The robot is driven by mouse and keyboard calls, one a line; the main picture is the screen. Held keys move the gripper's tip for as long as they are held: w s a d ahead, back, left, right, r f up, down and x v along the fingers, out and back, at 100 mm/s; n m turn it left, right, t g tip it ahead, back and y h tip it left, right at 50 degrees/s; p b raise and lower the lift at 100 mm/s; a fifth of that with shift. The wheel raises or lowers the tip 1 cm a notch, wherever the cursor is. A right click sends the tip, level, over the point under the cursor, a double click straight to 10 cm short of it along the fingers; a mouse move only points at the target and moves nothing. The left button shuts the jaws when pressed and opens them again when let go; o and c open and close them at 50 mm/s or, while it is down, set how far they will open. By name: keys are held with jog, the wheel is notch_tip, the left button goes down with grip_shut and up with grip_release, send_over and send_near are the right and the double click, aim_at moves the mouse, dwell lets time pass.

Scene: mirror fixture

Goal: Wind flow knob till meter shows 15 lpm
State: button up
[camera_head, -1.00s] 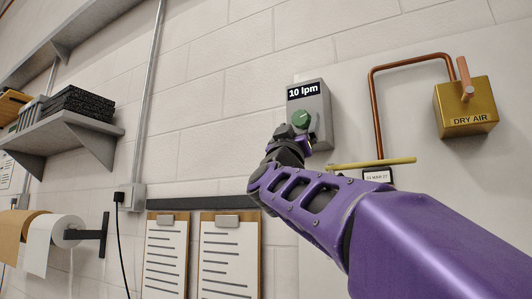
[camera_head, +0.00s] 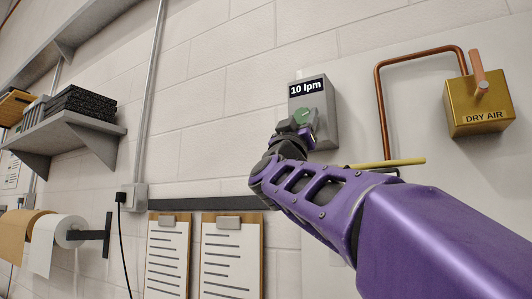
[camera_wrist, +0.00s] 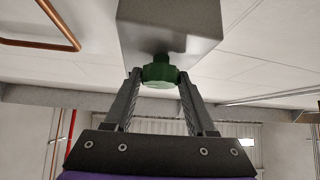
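The grey meter box (camera_head: 318,128) hangs on the wall, and its black display (camera_head: 306,88) reads "10 lpm". A green flow knob (camera_head: 303,115) sticks out of the box below the display. My gripper (camera_head: 296,126) is at the knob, partly hiding its lower side in the head view. In the wrist view, the two fingers of my gripper (camera_wrist: 160,77) stand on either side of the green knob (camera_wrist: 160,72) and appear to touch its sides. The grey box (camera_wrist: 170,28) is just beyond the knob. The knob's pointer mark cannot be made out in the wrist view.
A copper pipe (camera_head: 382,105) runs to a brass "DRY AIR" box (camera_head: 477,100) at right. A yellow bar (camera_head: 388,163) crosses just above my arm. Clipboards (camera_head: 230,255) hang below left. A shelf (camera_head: 66,133) and paper rolls (camera_head: 48,235) are farther left.

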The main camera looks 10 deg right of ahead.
jog(key=c, duration=0.8)
jog(key=shift+o, duration=0.2)
jog(key=shift+m+h, duration=0.5)
jog(key=m+g+h+p, duration=0.1)
jog(key=m+g+h, duration=0.1)
jog(key=m+g, duration=0.1)
jog(key=m+g+h, duration=0.3)
jog(key=m, duration=0.2)
jog(key=m+g+h+p, duration=0.1)
jog(key=m+g+h, duration=0.1)
jog(key=m+g, duration=0.1)
jog(key=shift+w+a+r+m+h+p, duration=0.1)
jog(key=shift+w+a+m+h+p, duration=0.15)
jog(key=shift+m+h+p, duration=0.25)
jog(key=m+g+h, duration=0.1)
jog(key=m+g, duration=0.4)
jog(key=m, duration=0.1)
jog(key=shift+m+g, duration=0.6)
jog(key=shift+m, duration=0.2)
jog(key=shift+m+g, duration=0.8)
jog(key=shift+m, duration=0.1)
jog(key=o, duration=1.4)
